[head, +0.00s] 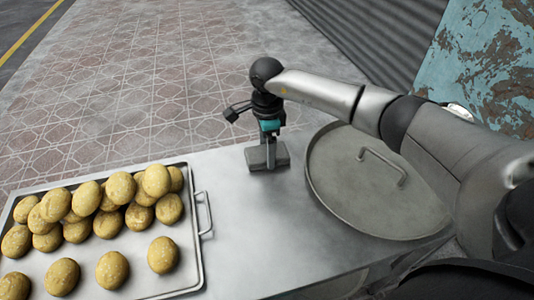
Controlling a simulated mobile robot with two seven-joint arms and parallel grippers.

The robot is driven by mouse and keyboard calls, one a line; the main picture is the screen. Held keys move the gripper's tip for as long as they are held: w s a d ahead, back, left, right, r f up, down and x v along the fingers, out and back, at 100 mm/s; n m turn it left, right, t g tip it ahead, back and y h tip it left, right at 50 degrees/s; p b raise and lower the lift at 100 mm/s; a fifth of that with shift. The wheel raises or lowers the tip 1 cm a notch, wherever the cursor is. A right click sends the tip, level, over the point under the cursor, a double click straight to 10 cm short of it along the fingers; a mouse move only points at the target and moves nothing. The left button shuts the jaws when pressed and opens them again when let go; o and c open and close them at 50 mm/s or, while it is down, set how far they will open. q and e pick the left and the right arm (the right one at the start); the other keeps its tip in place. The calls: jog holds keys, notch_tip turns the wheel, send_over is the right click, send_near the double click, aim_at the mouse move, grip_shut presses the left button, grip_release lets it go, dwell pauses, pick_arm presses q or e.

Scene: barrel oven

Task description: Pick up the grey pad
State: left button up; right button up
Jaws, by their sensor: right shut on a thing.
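The grey pad (283,155) is a small dark grey block at the far edge of the metal table, right of the tray. My right gripper (270,150) points down over it and is shut on its upper part. The pad looks at or very near the table top; I cannot tell whether it is lifted. My left gripper is not in view.
A metal tray (189,246) with a side handle holds several potato-like yellow-brown items (112,268) at the left. A round metal lid (345,205) with a bar handle lies to the right. The table (245,235) between them is clear.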

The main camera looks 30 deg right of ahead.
jog(key=shift+r, duration=0.2)
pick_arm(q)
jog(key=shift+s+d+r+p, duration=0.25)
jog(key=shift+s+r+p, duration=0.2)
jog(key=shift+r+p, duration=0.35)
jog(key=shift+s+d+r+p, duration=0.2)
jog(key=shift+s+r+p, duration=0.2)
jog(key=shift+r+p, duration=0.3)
pick_arm(e)
notch_tip(320, 180, up, 20)
jog(key=shift+f, duration=0.15)
